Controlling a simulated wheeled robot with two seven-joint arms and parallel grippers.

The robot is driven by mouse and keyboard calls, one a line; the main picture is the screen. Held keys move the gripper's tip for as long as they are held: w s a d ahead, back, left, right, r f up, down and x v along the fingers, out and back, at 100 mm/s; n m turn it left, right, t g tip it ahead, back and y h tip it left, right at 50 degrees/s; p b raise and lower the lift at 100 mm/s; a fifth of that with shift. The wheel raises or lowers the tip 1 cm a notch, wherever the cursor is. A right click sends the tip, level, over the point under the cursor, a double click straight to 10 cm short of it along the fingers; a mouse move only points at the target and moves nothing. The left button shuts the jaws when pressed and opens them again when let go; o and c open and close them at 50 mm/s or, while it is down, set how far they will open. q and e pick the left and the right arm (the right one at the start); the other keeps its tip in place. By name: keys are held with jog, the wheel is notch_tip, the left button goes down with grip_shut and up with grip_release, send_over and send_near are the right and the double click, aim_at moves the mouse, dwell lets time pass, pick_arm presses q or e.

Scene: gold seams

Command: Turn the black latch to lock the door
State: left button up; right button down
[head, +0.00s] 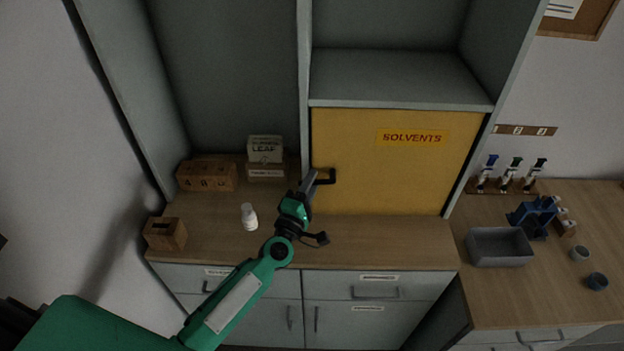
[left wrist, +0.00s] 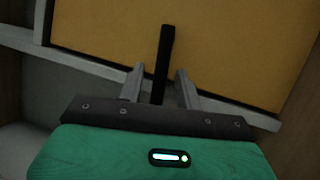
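The yellow door (head: 385,175), labelled SOLVENTS, is closed in its grey cabinet frame; it also fills the top of the left wrist view (left wrist: 230,45). The black latch (head: 331,176) is at the door's left edge. In the left wrist view the latch (left wrist: 166,50) is a black bar, slightly tilted and near upright. My left gripper (head: 309,183) is at the latch. Its two fingers (left wrist: 160,84) are apart, one on each side of the bar, with gaps showing. Whether either finger touches it I cannot tell. My right gripper is not in view.
A white bottle (head: 249,217), a wooden box (head: 165,234), wooden drawers (head: 207,176) and small cartons (head: 266,158) stand on the counter left of my arm. A grey bin (head: 499,247) and a blue rack (head: 535,216) stand on the right bench. The counter before the door is clear.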

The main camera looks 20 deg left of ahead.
pick_arm(q)
jog(key=shift+w+r, duration=0.1)
jog(key=shift+w, duration=0.2)
jog(key=shift+c, duration=0.4)
grip_shut()
